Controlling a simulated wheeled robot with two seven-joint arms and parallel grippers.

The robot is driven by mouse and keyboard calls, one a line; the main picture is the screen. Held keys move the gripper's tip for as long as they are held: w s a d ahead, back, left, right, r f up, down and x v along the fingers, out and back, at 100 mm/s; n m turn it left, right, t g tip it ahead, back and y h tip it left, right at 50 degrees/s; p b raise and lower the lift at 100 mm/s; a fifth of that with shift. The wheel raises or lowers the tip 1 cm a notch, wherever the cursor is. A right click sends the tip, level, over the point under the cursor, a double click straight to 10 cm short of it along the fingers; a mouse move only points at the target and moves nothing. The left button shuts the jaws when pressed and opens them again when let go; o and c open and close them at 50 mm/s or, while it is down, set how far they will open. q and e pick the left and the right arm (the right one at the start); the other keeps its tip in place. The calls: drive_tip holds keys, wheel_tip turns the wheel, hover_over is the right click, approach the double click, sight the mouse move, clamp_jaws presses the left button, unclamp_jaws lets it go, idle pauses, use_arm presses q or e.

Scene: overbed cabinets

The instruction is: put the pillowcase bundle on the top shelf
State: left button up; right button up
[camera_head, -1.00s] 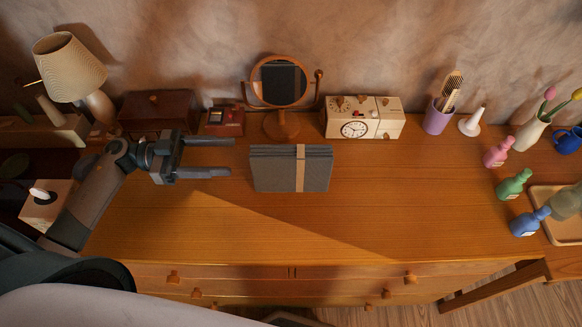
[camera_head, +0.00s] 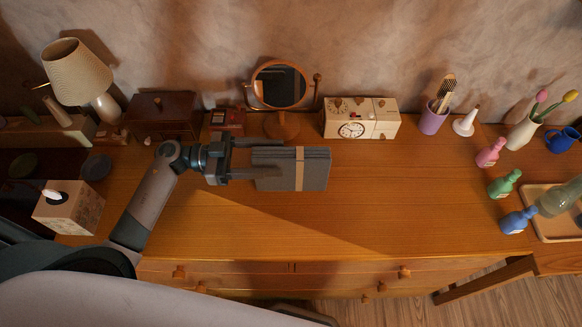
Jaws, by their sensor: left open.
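The pillowcase bundle (camera_head: 315,172) is a dark grey folded stack with a tan band around its middle. It stands on the wooden dresser top, in the centre of the head view. My left gripper (camera_head: 264,157) is open at the bundle's left end. Its far finger reaches along the bundle's back upper edge, and its near finger ends at the front left edge. Whether either finger touches the cloth I cannot tell. My right gripper is not in view. No top shelf shows in this view.
A round mirror (camera_head: 280,84) stands just behind the bundle, with a cream clock box (camera_head: 362,118) to its right. A lamp (camera_head: 80,75) and a dark box (camera_head: 163,117) are at left. Several small bottles (camera_head: 504,184) stand at right. The front middle of the dresser top (camera_head: 390,200) is clear.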

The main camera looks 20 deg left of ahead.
sight(291, 157)
use_arm(q)
drive_tip(key=shift+p+x, duration=0.55)
drive_tip(key=shift+x, duration=0.25)
drive_tip(key=p+x, duration=0.1)
drive_tip(key=x, duration=0.1)
drive_tip(key=shift+w+d, duration=0.2)
drive_tip(key=shift+d, duration=0.1)
drive_tip(key=shift+w+d+f, duration=0.1)
drive_tip(key=shift+w+d, duration=0.05)
drive_tip(key=shift+d, duration=0.3)
drive_tip(key=shift+c, duration=1.2)
clamp_jaws()
